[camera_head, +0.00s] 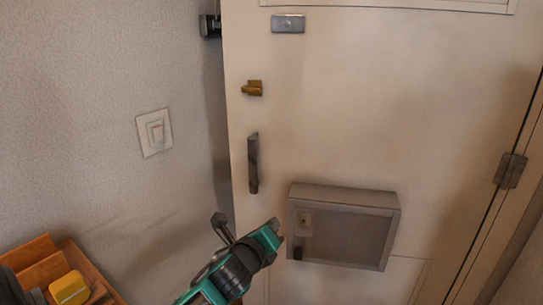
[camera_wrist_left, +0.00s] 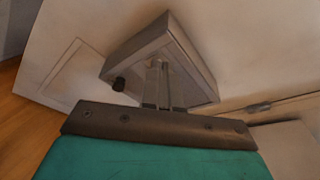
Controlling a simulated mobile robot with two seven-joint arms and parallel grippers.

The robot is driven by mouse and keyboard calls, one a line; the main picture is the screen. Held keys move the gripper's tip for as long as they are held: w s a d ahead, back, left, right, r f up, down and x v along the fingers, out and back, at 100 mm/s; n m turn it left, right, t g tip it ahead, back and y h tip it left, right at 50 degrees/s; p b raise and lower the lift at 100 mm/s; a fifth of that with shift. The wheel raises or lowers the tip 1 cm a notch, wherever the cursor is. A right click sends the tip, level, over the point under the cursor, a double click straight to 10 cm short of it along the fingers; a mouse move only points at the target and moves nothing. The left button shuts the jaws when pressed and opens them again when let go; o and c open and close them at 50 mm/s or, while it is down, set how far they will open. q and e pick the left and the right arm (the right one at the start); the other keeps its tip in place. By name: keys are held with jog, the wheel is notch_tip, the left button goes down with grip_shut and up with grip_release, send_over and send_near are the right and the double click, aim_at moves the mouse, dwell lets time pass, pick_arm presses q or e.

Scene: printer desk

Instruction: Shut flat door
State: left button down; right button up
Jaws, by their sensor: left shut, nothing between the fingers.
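The flat door (camera_head: 400,120) is a pale panel with a dark upright handle (camera_head: 253,163) and a brass latch (camera_head: 252,88) near its left edge. A shaded strip lies between that edge and the wall; I cannot tell how wide the gap is. A grey mail box (camera_head: 343,225) is fixed low on the door. My left gripper (camera_head: 274,228) is below the handle, by the box's left side in the picture. In the left wrist view its closed, empty fingers (camera_wrist_left: 164,104) overlap the box (camera_wrist_left: 170,50); contact is unclear. My right gripper is out of view.
A hinge (camera_head: 510,170) is on the door's right side. A white switch (camera_head: 155,132) is on the left wall (camera_head: 90,90). A wooden organiser (camera_head: 38,250) with a yellow item (camera_head: 69,288) stands at bottom left. The upper door area is clear of my arm.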

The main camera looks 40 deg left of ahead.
pick_arm(q)
jog(key=w+a+r+m+t+y, duration=0.1)
jog(key=w+a+r+m+y, duration=0.15)
jog(key=r, duration=0.35)
jog(key=w+a+r+m+y, duration=0.1)
jog(key=a+r+m, duration=0.2)
jog(key=r+m, duration=0.15)
send_near(273, 142)
jog(key=x, duration=0.6)
jog(key=shift+w+a+f, duration=0.1)
jog(key=shift+w+a, duration=0.05)
jog(key=shift+w, duration=0.2)
